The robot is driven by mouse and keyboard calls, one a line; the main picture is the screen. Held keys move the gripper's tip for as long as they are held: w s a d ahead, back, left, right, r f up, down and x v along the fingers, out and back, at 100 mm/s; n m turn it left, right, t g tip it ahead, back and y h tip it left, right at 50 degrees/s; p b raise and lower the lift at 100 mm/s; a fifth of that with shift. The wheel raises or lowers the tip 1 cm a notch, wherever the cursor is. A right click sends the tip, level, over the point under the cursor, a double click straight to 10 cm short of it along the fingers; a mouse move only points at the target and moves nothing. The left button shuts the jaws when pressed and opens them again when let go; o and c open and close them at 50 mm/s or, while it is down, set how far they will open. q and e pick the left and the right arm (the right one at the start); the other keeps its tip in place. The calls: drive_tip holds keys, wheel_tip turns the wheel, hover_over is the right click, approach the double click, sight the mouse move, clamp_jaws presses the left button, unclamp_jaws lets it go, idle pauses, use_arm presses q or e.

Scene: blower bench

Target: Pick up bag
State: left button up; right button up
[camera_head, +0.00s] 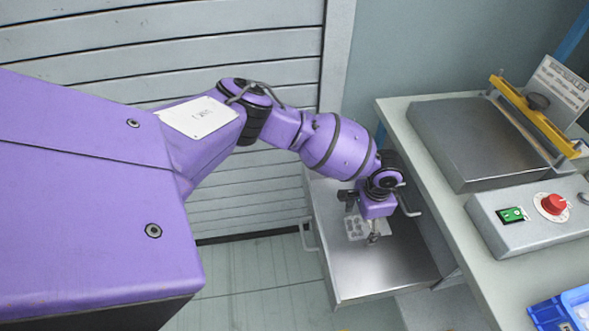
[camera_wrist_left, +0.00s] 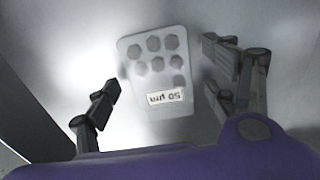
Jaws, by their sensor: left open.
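In the left wrist view the bag (camera_wrist_left: 156,66) carries a white label that seems to read "50 µm", upside down. My left gripper (camera_head: 361,215) reaches down into the drawer, over the bag. In the wrist view its open fingers (camera_wrist_left: 160,82) stand on either side of the bag, with gaps showing. Whether the fingertips touch the drawer floor cannot be told. My right gripper is not in view.
The bench (camera_head: 400,118) is right of the drawer. On it are a flat metal plate with a yellow bar (camera_head: 540,115), a control box (camera_head: 535,222) with a red knob and green switch, and a blue bin (camera_head: 563,310). A slatted shutter (camera_head: 160,45) stands behind my arm.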

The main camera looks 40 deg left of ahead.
use_arm(q)
drive_tip(key=shift+w, duration=0.1)
drive_tip(key=c, duration=1.3)
drive_tip(key=shift+r, duration=0.1)
